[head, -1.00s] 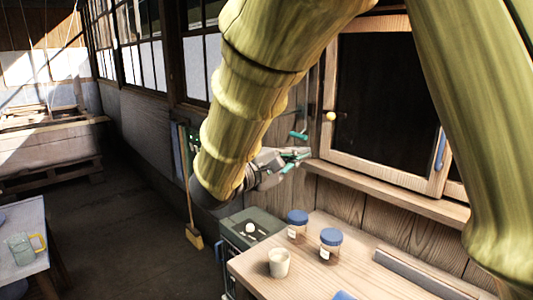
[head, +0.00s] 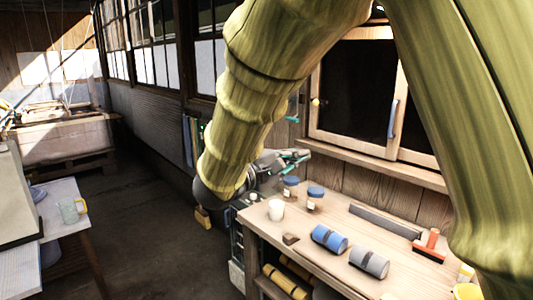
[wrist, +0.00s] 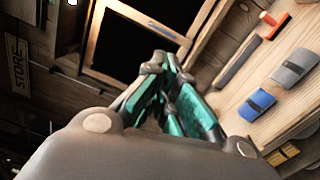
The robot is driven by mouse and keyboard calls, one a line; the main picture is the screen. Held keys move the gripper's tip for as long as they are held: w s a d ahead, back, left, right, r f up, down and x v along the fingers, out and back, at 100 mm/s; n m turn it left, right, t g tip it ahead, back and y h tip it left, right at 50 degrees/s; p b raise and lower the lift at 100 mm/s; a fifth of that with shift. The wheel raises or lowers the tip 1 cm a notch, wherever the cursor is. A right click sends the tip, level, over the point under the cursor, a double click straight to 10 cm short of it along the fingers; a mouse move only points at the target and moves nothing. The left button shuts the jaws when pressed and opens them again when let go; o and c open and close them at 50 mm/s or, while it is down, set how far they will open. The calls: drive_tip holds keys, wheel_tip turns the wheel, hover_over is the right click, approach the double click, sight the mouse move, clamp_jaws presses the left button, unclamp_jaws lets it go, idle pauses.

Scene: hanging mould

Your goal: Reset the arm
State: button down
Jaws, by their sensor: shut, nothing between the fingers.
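My arm, with its bamboo-like green-yellow links, is bent across the upper part of the head view. My gripper (head: 296,158) has green fingers and is at the far end of the arm, close to the wooden wall below the cabinet. In the wrist view my gripper (wrist: 164,72) has its fingers together with nothing between them. It touches no object that I can make out. The arm hides part of the wall and windows in the head view.
A wooden workbench (head: 328,275) holds a white cup (head: 276,209), two blue-lidded jars, a blue roll (head: 329,238), a grey roll (head: 369,262) and a red-handled tool (head: 431,245). A sliding-door cabinet (head: 350,90) is above. A side table (head: 66,205) stands left; the floor between is clear.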

drive_tip(key=w+d+f+t+y, duration=0.1)
drive_tip(key=w+d+f+y, duration=0.15)
drive_tip(key=f, duration=0.75)
drive_tip(key=w+d+f+y, duration=0.2)
drive_tip(key=d+f+y, duration=0.1)
drive_tip(key=f, duration=0.8)
drive_tip(key=s+d+f+m+g+y, duration=0.15)
drive_tip(key=s+f, duration=0.25)
drive_tip(key=f, duration=0.7)
drive_tip(key=s+d+f+m+g+y, duration=0.1)
drive_tip(key=s+d+f+y, duration=0.2)
drive_tip(key=f, duration=0.8)
drive_tip(key=s+d+f+m+g+y, duration=0.2)
drive_tip(key=s+f+g, duration=0.1)
drive_tip(key=s+f, duration=0.8)
drive_tip(key=s+d+f+m+g+y, duration=0.1)
drive_tip(key=s+d+f+m+g, duration=0.2)
drive_tip(key=s+f, duration=0.85)
drive_tip(key=s+f+m+g+y, duration=0.1)
drive_tip(key=s+m+g, duration=0.2)
drive_tip(key=s, duration=1.4)
drive_tip(key=shift+d+f+g, duration=0.2)
drive_tip(key=shift+d+g, duration=0.1)
drive_tip(key=shift+g, duration=0.45)
